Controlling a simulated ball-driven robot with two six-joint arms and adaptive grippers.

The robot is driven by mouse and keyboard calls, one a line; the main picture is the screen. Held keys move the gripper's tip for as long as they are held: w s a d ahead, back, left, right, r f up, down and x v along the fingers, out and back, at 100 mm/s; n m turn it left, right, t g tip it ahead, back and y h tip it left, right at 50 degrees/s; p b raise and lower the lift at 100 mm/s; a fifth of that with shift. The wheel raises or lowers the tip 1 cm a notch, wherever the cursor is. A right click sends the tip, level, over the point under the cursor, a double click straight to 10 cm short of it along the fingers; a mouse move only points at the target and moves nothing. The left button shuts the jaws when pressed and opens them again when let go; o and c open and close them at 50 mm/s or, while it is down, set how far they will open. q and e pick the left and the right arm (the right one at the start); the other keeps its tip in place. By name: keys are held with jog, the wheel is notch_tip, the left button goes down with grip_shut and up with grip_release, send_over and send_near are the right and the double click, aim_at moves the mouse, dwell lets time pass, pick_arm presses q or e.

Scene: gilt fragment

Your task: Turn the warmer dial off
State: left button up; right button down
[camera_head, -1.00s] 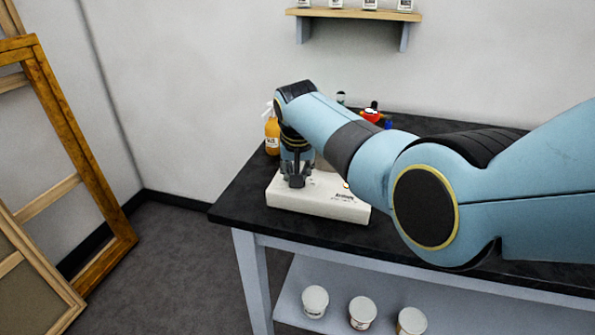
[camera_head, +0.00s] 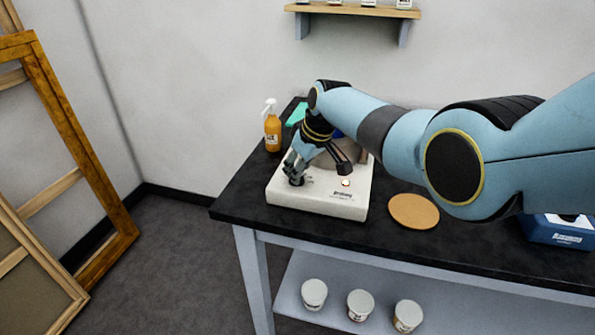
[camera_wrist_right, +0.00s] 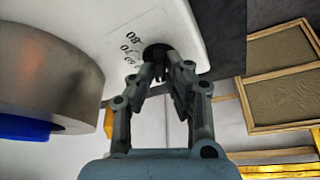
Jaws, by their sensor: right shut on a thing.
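The warmer (camera_head: 320,200) is a white box on the dark tabletop. Its small black dial (camera_head: 298,182) is at the front left of its top; it also shows in the right wrist view as a dark round knob (camera_wrist_right: 153,50) beside printed numbers. My right gripper (camera_head: 293,172) is tilted over the dial, and its fingers (camera_wrist_right: 165,72) are shut on it. The fingers partly cover the dial, so its pointer setting cannot be read. A small yellowish lamp (camera_head: 346,183) shows on the warmer's front right. My left gripper is not in view.
A metal pot (camera_wrist_right: 45,75) stands on the warmer, close to my right gripper. An orange spray bottle (camera_head: 272,133) stands behind left. A round cork mat (camera_head: 414,211) and a blue box (camera_head: 560,232) lie to the right. Wooden frames (camera_head: 70,140) lean at the left.

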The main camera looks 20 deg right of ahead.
jog(key=shift+s+f+n+g+y+b, duration=0.15)
jog(key=shift+n+b, duration=0.1)
jog(key=shift+n, duration=0.3)
jog(key=shift+w+f+n+g+y+b, duration=0.15)
jog(key=shift+n+b, duration=0.1)
jog(key=shift+n, duration=0.3)
jog(key=shift+s+r, duration=0.1)
jog(key=shift+s, duration=0.05)
jog(key=c, duration=1.4)
grip_release()
jog(key=shift+o, duration=0.2)
